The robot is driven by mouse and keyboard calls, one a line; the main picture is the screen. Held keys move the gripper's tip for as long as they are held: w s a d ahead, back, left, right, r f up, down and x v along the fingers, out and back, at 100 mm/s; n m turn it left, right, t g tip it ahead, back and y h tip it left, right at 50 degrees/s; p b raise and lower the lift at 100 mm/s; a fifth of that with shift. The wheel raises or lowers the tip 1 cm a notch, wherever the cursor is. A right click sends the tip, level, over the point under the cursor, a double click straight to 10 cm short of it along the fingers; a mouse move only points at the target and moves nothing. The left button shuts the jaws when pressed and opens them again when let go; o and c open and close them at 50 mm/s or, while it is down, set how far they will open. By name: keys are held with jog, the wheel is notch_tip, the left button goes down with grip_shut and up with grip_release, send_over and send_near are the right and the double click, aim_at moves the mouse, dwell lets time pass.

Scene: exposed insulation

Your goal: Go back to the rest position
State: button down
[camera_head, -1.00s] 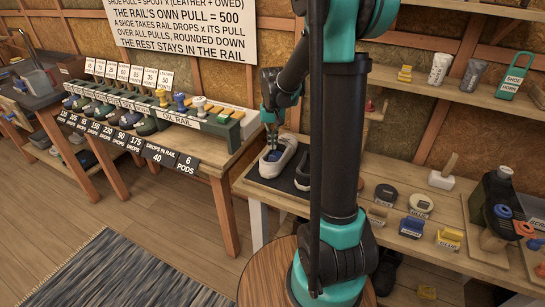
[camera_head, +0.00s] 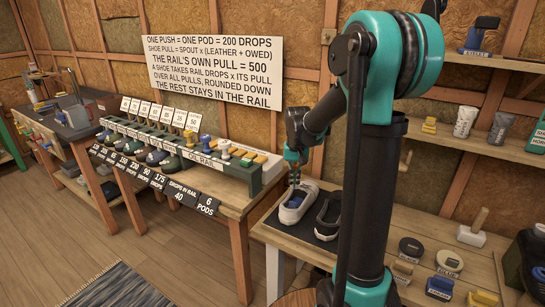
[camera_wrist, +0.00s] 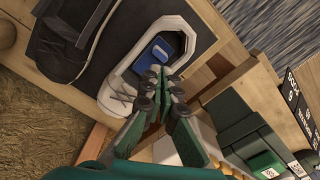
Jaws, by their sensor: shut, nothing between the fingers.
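My gripper (camera_head: 294,178) is shut and empty, pointing down just above the white shoe (camera_head: 297,203) on the wooden bench. In the wrist view the fingertips (camera_wrist: 160,78) meet near the shoe's opening, and I cannot tell whether they touch it. A blue piece (camera_wrist: 160,52) lies inside the white shoe (camera_wrist: 118,90). My arm reaches from the right of the head view and bends down to the gripper. No marker for a rest position shows.
A dark shoe (camera_head: 329,214) stands beside the white one on a dark mat (camera_wrist: 187,17). The oil rail (camera_head: 214,163), with knobs and cards, is just left. Brushes, tins and a mallet (camera_head: 473,229) lie on the right of the bench.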

jog(key=s+d+f+t, duration=0.2)
jog(key=s+f, duration=0.1)
jog(key=s, duration=0.8)
jog(key=s+d+f+n+t, duration=0.1)
jog(key=s+d+f+t, duration=0.1)
jog(key=s, duration=0.8)
jog(key=shift+s+f, duration=0.4)
jog(key=shift+f, duration=0.3)
notch_tip(320, 180, up, 6)
jog(key=m+g, duration=0.1)
jog(key=g, duration=0.3)
send_over(293, 202)
jog(key=shift+s, duration=0.1)
jog(key=shift+w+f, duration=0.2)
jog(key=shift+f, duration=2.45)
jog(key=shift+f, duration=0.65)
